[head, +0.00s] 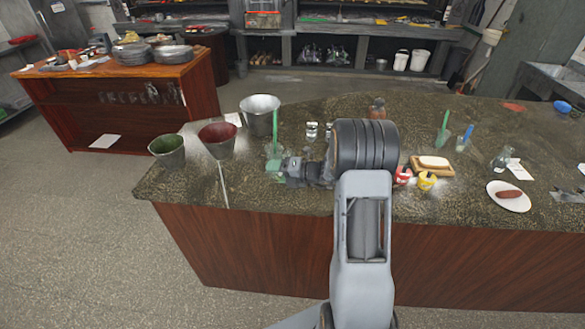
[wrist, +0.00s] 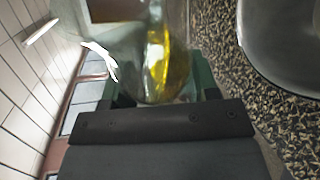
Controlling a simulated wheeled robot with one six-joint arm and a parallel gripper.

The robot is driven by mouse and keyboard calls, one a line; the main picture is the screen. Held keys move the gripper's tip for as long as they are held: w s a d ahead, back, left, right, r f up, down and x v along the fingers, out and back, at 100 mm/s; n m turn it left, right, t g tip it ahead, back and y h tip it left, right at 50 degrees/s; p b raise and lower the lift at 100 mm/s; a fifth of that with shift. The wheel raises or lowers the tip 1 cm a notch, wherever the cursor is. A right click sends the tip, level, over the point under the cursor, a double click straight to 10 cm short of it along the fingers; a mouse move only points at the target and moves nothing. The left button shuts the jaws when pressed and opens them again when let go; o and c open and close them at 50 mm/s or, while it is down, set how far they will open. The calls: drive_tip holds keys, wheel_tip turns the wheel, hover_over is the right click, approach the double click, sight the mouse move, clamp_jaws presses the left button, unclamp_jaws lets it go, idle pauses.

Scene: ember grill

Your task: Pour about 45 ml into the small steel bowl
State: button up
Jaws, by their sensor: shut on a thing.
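My gripper (head: 274,167) reaches left over the counter, its green fingers shut on a clear glass vessel (wrist: 150,60). The vessel holds yellow liquid, lying toward its right side in the wrist view; whether it is tilted I cannot tell. In the head view the vessel is hard to make out. A grey metal bowl-like container (wrist: 256,60) shows in part at the right of the wrist view, apart from the vessel. The head view shows a steel-coloured bucket-like container (head: 260,122) behind my gripper. I cannot tell whether these are the same thing or the small steel bowl.
A red-lined container (head: 218,145) and a green-lined one (head: 168,157) stand at the counter's left end. A green utensil (head: 275,125) stands close behind my gripper. Small jars (head: 312,130), a bread board (head: 432,164) and a plate (head: 497,197) lie to the right.

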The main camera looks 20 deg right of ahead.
drive_tip(key=shift+m+y+p, duration=0.5)
drive_tip(key=shift+m+p, duration=0.2)
drive_tip(key=shift+p, duration=0.4)
drive_tip(key=shift+r+m+p, duration=0.25)
drive_tip(key=shift+m+p, duration=0.05)
drive_tip(key=shift+p, duration=0.25)
drive_tip(key=shift+d+r+m+y+p, duration=0.1)
drive_tip(key=shift+r+m+y+p, duration=0.25)
drive_tip(key=shift+p, duration=0.45)
idle(0.5)
drive_tip(key=shift+w+m+p, duration=0.1)
drive_tip(key=shift+m+p, duration=0.2)
drive_tip(key=shift+m, duration=0.05)
idle(0.5)
drive_tip(key=shift+f, duration=0.1)
drive_tip(key=f+n+b, duration=0.1)
drive_tip(key=b, duration=0.2)
drive_tip(key=shift+f, duration=0.3)
drive_tip(key=shift+f+n+b, duration=0.15)
drive_tip(key=shift+n+b, duration=0.35)
drive_tip(key=shift+b, duration=0.2)
drive_tip(key=shift+r+h, duration=0.4)
drive_tip(key=shift+h, duration=0.05)
